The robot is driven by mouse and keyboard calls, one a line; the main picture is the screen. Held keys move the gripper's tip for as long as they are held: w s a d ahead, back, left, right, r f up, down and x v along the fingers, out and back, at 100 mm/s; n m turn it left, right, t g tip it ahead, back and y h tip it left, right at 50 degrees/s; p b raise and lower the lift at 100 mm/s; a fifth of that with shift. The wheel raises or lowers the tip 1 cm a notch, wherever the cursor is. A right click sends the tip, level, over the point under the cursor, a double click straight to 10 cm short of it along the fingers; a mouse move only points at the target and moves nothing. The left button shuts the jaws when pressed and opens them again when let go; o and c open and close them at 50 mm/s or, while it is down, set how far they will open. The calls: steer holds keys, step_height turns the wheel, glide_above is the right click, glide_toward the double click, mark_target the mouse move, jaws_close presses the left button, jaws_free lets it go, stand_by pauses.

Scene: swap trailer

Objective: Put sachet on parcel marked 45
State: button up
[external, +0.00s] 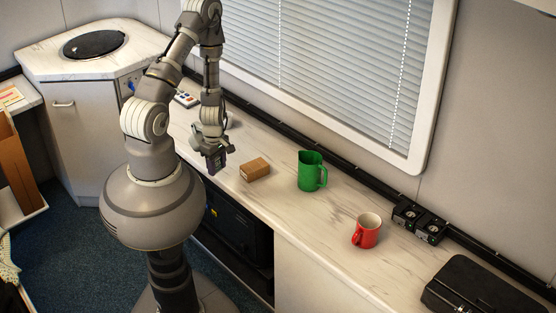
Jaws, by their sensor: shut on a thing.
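A small brown cardboard parcel (255,169) lies on the marble-patterned counter. No number can be read on it from here. My gripper (214,153) points down just left of the parcel, near the counter's front edge. It is shut on a small dark, purplish packet (217,163), which looks like the sachet. The packet hangs upright below the jaws, apart from the parcel. Whether its lower edge touches the counter cannot be told.
A green jug (311,171) stands right of the parcel, and a red mug (367,231) farther right. A black case (480,288) lies at the right end. A small device with buttons (186,98) lies behind my arm. Bare counter lies between jug and mug.

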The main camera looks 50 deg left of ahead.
steer(key=d, duration=0.1)
steer(key=d+m, duration=0.1)
steer(key=d+r+m, duration=0.1)
steer(key=shift+s, duration=0.35)
steer(key=b, duration=0.5)
glide_above(254, 165)
steer(key=shift+s+f, duration=0.15)
steer(key=shift+f, duration=0.65)
steer(key=shift+w+f+b, duration=0.2)
steer(key=shift+f+b, duration=0.9)
steer(key=shift+f, duration=0.65)
steer(key=shift+f, duration=0.1)
steer(key=o, duration=1)
